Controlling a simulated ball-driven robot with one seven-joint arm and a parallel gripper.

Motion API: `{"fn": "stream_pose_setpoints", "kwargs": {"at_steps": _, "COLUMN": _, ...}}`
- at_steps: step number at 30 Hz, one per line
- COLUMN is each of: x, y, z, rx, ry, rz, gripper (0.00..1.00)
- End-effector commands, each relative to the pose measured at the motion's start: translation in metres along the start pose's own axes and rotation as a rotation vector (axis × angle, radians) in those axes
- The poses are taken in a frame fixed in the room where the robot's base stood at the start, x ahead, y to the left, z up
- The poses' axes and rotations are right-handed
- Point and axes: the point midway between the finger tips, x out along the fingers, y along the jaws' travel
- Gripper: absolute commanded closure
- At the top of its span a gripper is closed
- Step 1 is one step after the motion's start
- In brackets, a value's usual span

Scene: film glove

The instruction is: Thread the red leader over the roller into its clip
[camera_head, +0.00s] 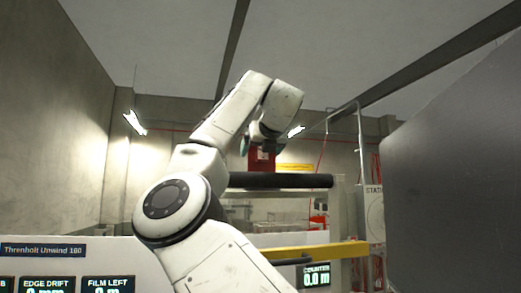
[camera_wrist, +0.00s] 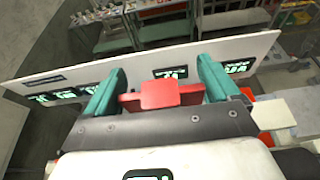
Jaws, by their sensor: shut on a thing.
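My gripper (camera_wrist: 160,88) has two teal fingers and is shut on the red leader (camera_wrist: 162,97), a red bar with a raised block, between them. In the head view my gripper (camera_head: 262,147) is above the dark roller (camera_head: 282,180), and the red leader (camera_head: 260,160) hangs down as a flat red sheet that appears just behind or over the roller. I cannot tell whether it touches the roller. I cannot make out the clip for certain in either view.
A white panel with displays (camera_wrist: 165,70) crosses the wrist view beyond the fingers. A yellow bar (camera_head: 325,251) runs below the roller. A large grey panel (camera_head: 455,165) fills the right side. A grey box (camera_head: 374,215) stands on a post beside the machine.

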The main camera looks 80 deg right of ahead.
Motion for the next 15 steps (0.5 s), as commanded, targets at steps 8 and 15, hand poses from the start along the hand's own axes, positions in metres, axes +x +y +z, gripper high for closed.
{"fn": "stream_pose_setpoints", "kwargs": {"at_steps": 8, "x": 0.0022, "y": 0.0000, "z": -0.0064, "rx": 0.001, "ry": 0.000, "rz": 0.000, "gripper": 0.42}}
{"fn": "stream_pose_setpoints", "kwargs": {"at_steps": 15, "x": 0.0039, "y": 0.0001, "z": -0.0113, "rx": 0.001, "ry": -0.001, "rz": 0.000, "gripper": 0.42}}
